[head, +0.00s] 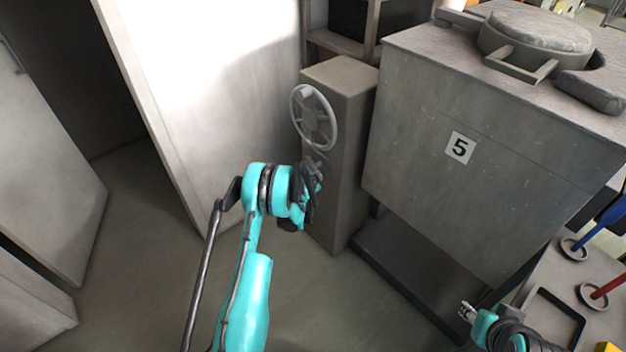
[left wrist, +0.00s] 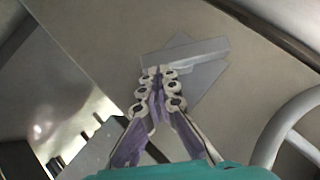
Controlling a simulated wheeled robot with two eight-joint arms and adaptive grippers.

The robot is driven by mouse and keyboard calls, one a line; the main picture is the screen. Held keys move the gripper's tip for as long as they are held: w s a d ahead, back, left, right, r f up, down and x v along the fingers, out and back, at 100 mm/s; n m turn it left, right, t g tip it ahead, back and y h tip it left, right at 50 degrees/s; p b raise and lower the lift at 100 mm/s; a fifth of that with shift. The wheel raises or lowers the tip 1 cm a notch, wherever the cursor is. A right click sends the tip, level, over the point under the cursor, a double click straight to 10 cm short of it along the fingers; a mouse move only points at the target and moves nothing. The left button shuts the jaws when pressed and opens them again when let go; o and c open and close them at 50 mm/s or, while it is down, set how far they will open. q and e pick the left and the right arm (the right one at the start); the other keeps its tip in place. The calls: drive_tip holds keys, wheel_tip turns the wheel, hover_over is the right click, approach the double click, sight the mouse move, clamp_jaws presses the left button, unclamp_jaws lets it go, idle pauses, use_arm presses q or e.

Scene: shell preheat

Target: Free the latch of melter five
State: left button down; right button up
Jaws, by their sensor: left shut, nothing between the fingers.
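Melter five (head: 415,125) is a large grey box with a "5" label and a round lid on top. Beside it stands a narrow grey pedestal (head: 345,190) with a spoked handwheel (head: 333,130) on its front. In the left wrist view, a grey bar-shaped latch lever (left wrist: 208,50) lies across a diamond-shaped plate (left wrist: 208,78). My left gripper (left wrist: 160,72) is shut and empty, its tips at the lever's left end; I cannot tell if they touch. In the head view my left gripper (head: 316,176) is below the handwheel and hides most of the latch. My right gripper (head: 467,311) is low at right, its opening unclear.
The handwheel rim also shows in the left wrist view (left wrist: 276,130), close at right. A pale panel (head: 215,90) stands left of the pedestal. A bench (head: 540,285) with blue and red upright handles is at lower right. The floor at left is clear.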

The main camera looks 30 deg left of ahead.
use_arm(q)
drive_tip(key=shift+w+a+f, duration=0.1)
drive_tip(key=shift+a+f, duration=0.1)
drive_tip(key=shift+f, duration=0.75)
drive_tip(key=shift+w+a+f, duration=0.1)
drive_tip(key=shift+a+f, duration=0.1)
drive_tip(key=shift+f, duration=0.75)
use_arm(e)
drive_tip(key=shift+s, duration=0.25)
use_arm(q)
drive_tip(key=shift+w+f, duration=0.1)
drive_tip(key=v, duration=1.2)
drive_tip(key=shift+a, duration=0.15)
